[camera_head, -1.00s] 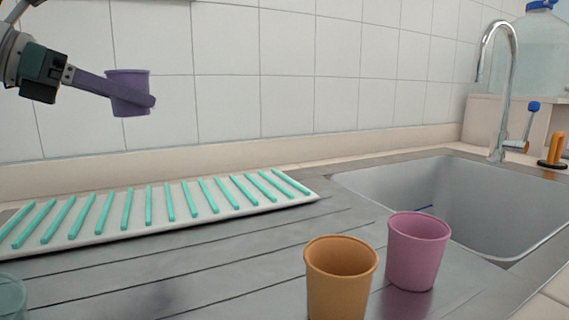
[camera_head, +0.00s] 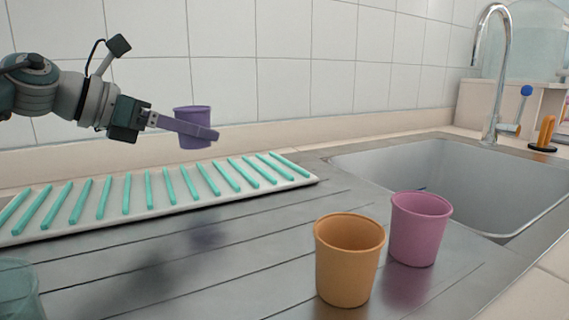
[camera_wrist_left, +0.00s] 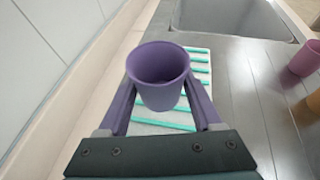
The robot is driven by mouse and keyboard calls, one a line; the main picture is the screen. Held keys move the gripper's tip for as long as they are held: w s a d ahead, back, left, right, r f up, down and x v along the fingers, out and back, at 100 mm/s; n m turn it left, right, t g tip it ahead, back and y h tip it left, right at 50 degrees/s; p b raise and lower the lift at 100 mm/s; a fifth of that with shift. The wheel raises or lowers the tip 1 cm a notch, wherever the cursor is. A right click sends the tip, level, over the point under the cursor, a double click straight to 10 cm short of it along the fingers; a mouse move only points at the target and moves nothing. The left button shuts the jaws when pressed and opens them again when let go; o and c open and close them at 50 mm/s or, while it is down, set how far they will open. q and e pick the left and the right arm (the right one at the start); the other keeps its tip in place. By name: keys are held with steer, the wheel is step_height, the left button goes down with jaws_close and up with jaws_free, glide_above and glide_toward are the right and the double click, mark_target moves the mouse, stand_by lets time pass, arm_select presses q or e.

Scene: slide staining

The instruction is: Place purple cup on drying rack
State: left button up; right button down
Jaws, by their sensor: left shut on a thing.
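The purple cup (camera_head: 193,117) is upright in the air, held between the fingers of my left gripper (camera_head: 208,131). In the left wrist view the purple cup (camera_wrist_left: 159,76) sits between the two purple fingers, its open mouth facing up. The drying rack (camera_head: 160,206) is a white tray with several teal bars, lying on the counter against the back wall. The cup appears above the rack, apart from it; the rack also shows behind the cup in the left wrist view (camera_wrist_left: 150,128). My right gripper is not seen.
An orange cup (camera_head: 347,262) and a pink cup (camera_head: 419,229) stand on the grooved metal drainer, right of centre. A clear teal cup (camera_head: 18,290) is cut off at the lower left. The sink basin (camera_head: 440,185) and tap (camera_head: 497,80) are at the right.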

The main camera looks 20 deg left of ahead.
mark_target(196, 177)
arm_select(q)
step_height(196, 177, down, 5)
steer(key=shift+f+b, duration=0.1)
steer(key=shift+b, duration=0.55)
steer(key=o, duration=1.4)
